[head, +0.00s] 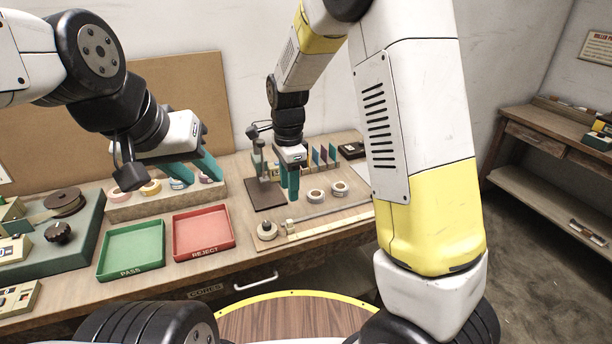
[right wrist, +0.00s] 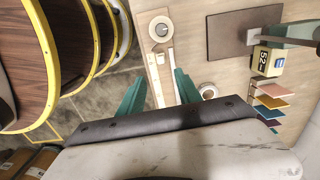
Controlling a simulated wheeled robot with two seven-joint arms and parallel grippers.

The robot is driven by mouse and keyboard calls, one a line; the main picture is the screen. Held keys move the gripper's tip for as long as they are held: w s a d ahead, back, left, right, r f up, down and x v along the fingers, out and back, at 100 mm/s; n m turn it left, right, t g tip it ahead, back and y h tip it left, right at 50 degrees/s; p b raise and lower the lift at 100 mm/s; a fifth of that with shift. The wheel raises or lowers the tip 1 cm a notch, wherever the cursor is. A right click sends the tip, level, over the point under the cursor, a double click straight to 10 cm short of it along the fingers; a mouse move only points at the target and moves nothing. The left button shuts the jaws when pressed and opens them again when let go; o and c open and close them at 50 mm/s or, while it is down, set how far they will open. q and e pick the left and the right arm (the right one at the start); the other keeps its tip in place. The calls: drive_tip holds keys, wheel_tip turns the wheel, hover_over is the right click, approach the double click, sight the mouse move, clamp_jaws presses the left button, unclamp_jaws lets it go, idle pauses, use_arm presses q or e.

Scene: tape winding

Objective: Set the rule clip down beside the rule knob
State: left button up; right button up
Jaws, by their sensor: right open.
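My right gripper (head: 290,190) is open and empty above the board, apart from knob and clip.
Two white tape rolls (head: 316,195) lie right of my right gripper. A green PASS tray (head: 131,248) and a red REJECT tray (head: 202,232) lie to the left.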

drive_tip(key=s+d+r+n+t+y, duration=0.1)
drive_tip(key=s+d+r+n+t, duration=0.2)
drive_tip(key=s+d+r+n, duration=0.4)
drive_tip(key=s+d+r+n+t+y, duration=0.1)
drive_tip(key=s+d+r+n+t, duration=0.2)
drive_tip(key=s+d+r+n, duration=0.4)
drive_tip(key=s+r, duration=0.3)
drive_tip(key=s, duration=0.2)
drive_tip(key=shift+s+r+n, duration=0.2)
drive_tip(key=shift+r+n, duration=0.1)
